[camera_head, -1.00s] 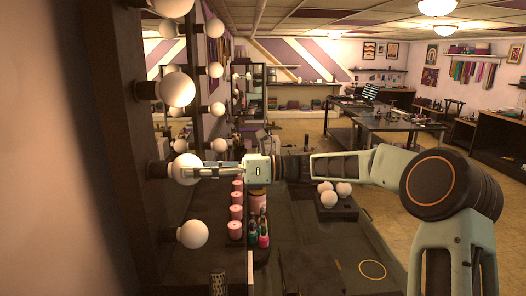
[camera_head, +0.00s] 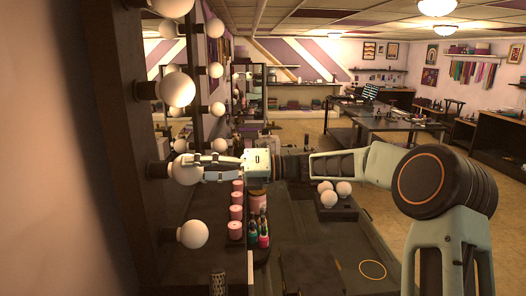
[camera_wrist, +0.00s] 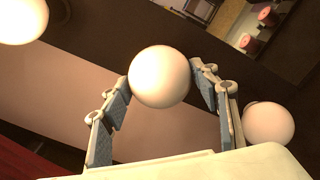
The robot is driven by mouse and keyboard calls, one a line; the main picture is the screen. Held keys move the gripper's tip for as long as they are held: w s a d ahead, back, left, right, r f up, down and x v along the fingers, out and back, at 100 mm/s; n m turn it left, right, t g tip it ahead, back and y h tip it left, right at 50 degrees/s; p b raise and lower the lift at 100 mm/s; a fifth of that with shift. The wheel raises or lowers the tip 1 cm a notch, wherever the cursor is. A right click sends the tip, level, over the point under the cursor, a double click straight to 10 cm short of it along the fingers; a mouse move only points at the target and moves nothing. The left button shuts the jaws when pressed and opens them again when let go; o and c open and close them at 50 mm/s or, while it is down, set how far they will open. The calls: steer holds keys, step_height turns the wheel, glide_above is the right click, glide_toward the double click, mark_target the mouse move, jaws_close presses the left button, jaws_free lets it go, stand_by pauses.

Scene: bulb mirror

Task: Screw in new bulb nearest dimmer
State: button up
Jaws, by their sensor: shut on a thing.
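My gripper (camera_head: 205,166) reaches left to the mirror frame and is shut on a round white bulb (camera_head: 184,170). In the wrist view the same bulb (camera_wrist: 160,77) sits between the two padded fingertips of my gripper (camera_wrist: 162,85). The bulb is at the frame's socket, in line with the other bulbs; its base and thread are hidden. Another bulb (camera_head: 192,234) is below it on the frame, and one (camera_head: 177,90) is above. I cannot make out the dimmer for certain.
Three loose white bulbs (camera_head: 344,188) rest in a dark holder (camera_head: 340,213) on the counter. Pink jars (camera_head: 236,213) and small bottles (camera_head: 264,238) stand below my gripper. The dark mirror frame (camera_head: 110,130) rises close at left. The counter front is mostly clear.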

steer(key=m, duration=0.3)
steer(key=shift+s+a+r, duration=0.1)
steer(key=shift+a+r, duration=0.05)
steer(key=shift+r, duration=0.05)
steer(key=o, duration=0.8)
steer(key=shift+o, duration=0.9)
steer(key=shift+a+f, duration=0.1)
steer(key=shift+a, duration=0.05)
